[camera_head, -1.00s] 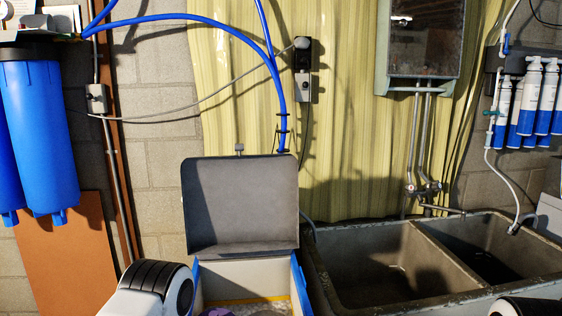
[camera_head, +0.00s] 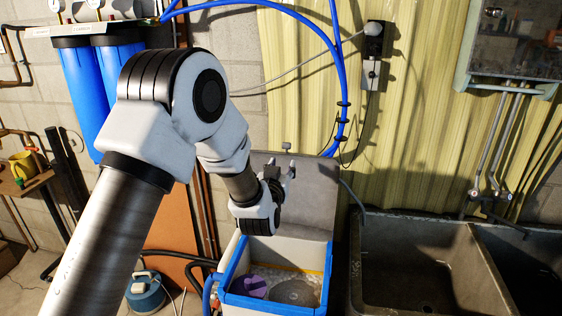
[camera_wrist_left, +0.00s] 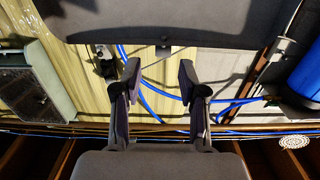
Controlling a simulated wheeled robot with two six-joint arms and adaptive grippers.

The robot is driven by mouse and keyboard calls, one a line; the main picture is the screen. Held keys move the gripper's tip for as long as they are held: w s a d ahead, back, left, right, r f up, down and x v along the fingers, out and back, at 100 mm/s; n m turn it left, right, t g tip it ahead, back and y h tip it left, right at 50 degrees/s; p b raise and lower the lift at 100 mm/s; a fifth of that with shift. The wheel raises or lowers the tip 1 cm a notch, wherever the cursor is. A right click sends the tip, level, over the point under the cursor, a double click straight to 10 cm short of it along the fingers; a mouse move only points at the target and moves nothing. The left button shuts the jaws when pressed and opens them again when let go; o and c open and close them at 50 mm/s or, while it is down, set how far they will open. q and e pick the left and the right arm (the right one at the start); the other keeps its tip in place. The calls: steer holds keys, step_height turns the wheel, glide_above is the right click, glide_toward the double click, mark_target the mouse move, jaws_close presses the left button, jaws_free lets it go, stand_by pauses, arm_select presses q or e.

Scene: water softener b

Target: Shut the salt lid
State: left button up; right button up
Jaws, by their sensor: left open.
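The salt lid (camera_head: 316,195) is a grey panel standing upright and open at the back of the blue-rimmed salt box (camera_head: 229,268). My left gripper (camera_head: 279,168) is open and in front of the lid's upper left part, hiding some of it. In the left wrist view, the open fingers (camera_wrist_left: 159,78) have nothing between them. The lid (camera_wrist_left: 150,22) fills the top of that view, with its small tab (camera_wrist_left: 163,51) at the edge. I cannot tell whether the gripper touches the lid. My right gripper is out of view.
Inside the box are a purple item (camera_head: 250,286) and a grey round cover (camera_head: 294,292). A stone sink (camera_head: 405,262) stands close on the right. Blue filters (camera_head: 85,92) and blue hoses (camera_head: 341,85) are on the wall behind. A blue canister (camera_head: 145,293) is on the floor.

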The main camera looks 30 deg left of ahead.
mark_target(286, 148)
arm_select(q)
steer(key=x, duration=0.2)
steer(key=r+p+x, duration=0.1)
steer(key=x, duration=0.2)
steer(key=p+x, duration=0.1)
steer(key=x, duration=0.2)
steer(key=shift+w+a+r, duration=0.15)
steer(key=shift+a+r, duration=0.15)
steer(key=shift+r, duration=0.05)
steer(key=shift+f, duration=0.1)
steer(key=c, duration=0.7)
steer(key=shift+d, duration=0.1)
steer(key=shift+c, duration=0.2)
